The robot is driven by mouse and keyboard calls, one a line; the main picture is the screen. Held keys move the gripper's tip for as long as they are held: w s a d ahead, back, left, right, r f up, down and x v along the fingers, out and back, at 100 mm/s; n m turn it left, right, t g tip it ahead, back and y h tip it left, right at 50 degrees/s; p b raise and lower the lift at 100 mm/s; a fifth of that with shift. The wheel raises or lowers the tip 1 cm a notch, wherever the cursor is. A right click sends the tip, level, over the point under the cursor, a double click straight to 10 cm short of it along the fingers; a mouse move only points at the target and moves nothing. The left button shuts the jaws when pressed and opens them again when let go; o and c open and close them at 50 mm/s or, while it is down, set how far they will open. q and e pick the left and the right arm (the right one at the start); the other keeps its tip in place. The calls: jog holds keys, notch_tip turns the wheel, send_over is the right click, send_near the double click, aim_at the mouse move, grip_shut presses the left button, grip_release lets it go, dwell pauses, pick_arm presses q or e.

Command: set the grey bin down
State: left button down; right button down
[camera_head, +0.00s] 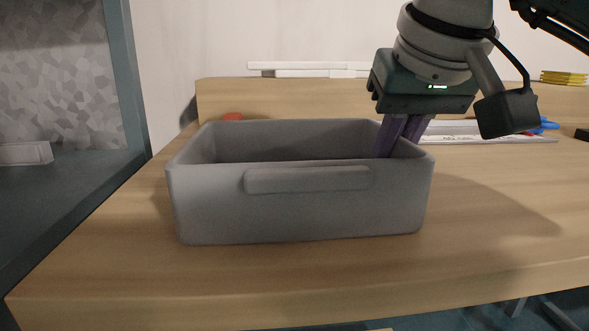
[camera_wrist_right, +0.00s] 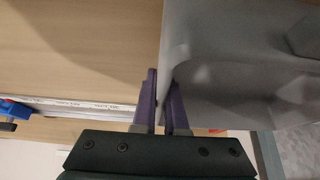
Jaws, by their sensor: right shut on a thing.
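The grey bin (camera_head: 300,209) is an open-topped rectangular box with a raised panel on its front wall. It looks upright over the wooden table (camera_head: 330,285); I cannot tell whether its base touches the top. My right gripper (camera_head: 390,150) points down at the bin's right wall. In the right wrist view the purple fingers (camera_wrist_right: 163,100) are shut on that wall, one on each side of it, and the bin (camera_wrist_right: 230,70) fills the right half. The inner floor of the bin is mostly hidden in the head view. My left gripper is not in view.
A metal ruler-like bar with a blue part (camera_head: 545,125) lies behind the bin on the right. A red object (camera_head: 232,116) shows behind the bin's back rim. Yellow items (camera_head: 564,77) lie at the far right. A dark post (camera_head: 122,75) stands at left. The table's right front is clear.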

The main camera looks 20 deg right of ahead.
jog(key=c, duration=1)
grip_release()
jog(key=shift+o, duration=0.2)
jog(key=shift+r+p, duration=0.3)
jog(key=shift+r, duration=0.05)
jog(key=p+v, duration=0.7)
jog(key=v, duration=0.4)
jog(key=shift+r+p, duration=0.1)
jog(key=shift+p, duration=0.3)
jog(key=shift+s+a+r, duration=0.1)
jog(key=shift+s+r, duration=0.05)
jog(key=shift+s, duration=0.05)
